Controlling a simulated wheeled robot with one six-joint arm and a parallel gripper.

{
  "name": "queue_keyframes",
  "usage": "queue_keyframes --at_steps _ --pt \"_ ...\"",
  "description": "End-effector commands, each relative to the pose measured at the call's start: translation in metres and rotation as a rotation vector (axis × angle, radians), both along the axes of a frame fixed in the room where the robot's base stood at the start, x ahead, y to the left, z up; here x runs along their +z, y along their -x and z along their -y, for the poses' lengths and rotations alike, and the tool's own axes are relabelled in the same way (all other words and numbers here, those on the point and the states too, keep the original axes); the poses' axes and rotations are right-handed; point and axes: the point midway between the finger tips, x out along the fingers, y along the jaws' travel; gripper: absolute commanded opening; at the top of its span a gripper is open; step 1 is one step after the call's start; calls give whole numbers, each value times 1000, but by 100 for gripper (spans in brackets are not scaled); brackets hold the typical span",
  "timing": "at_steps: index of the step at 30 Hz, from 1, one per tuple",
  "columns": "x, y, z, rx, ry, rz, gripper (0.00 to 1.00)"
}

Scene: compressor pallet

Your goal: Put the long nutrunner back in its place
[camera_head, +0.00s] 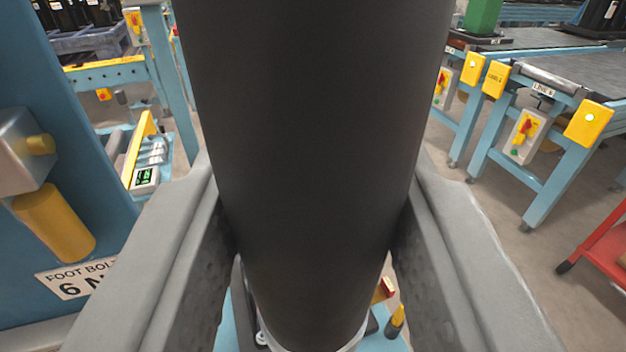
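A thick black cylinder (315,90), which I take to be the long nutrunner, fills the middle of the camera view from the top edge to the bottom. A pale ring shows at its lower end. My gripper (315,185) has one grey finger on each side of the cylinder, and both pads appear to press against it. At the left, a blue panel (75,130) carries a label (75,280) reading "FOOT BOLT" and "6 N". The cylinder hides most of what is straight ahead, and I cannot make out an empty holder.
A grey box (22,150) and a yellow cylinder (55,222) stand by the panel, close to my left finger. Below, a yellow-black item (396,318) shows near a light-blue surface. Conveyors (560,75) stand at right, with a red cart (605,245) nearer. Open floor lies between.

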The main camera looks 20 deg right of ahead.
Motion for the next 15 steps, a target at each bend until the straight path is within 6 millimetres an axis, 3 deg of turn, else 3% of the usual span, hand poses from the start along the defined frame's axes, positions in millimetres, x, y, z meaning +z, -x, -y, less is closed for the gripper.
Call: queue_keyframes --at_steps 15 --pt "-5 0 0 0 1 3 0"
